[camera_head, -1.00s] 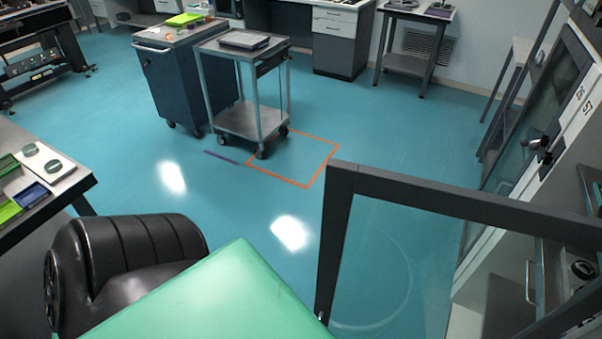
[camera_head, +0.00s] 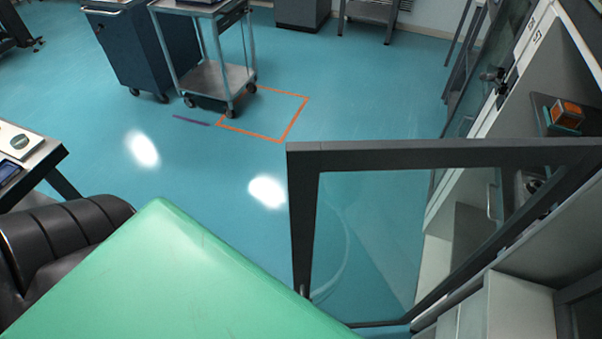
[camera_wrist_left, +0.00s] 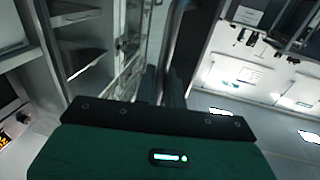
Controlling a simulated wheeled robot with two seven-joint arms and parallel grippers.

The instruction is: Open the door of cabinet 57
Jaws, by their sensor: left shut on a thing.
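The cabinet door (camera_head: 302,215) is a dark-framed glass panel. In the head view it stands swung out, well away from the cabinet (camera_head: 500,310) on the right, whose interior shows. The handle itself is mostly hidden. The right gripper is not in view.
A black chair (camera_head: 60,245) and a table corner (camera_head: 35,160) stand at the left. A trolley (camera_head: 215,80) and a blue drawer cart (camera_head: 140,50) stand farther back. An orange box (camera_head: 567,113) sits on a cabinet shelf. The floor between is clear.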

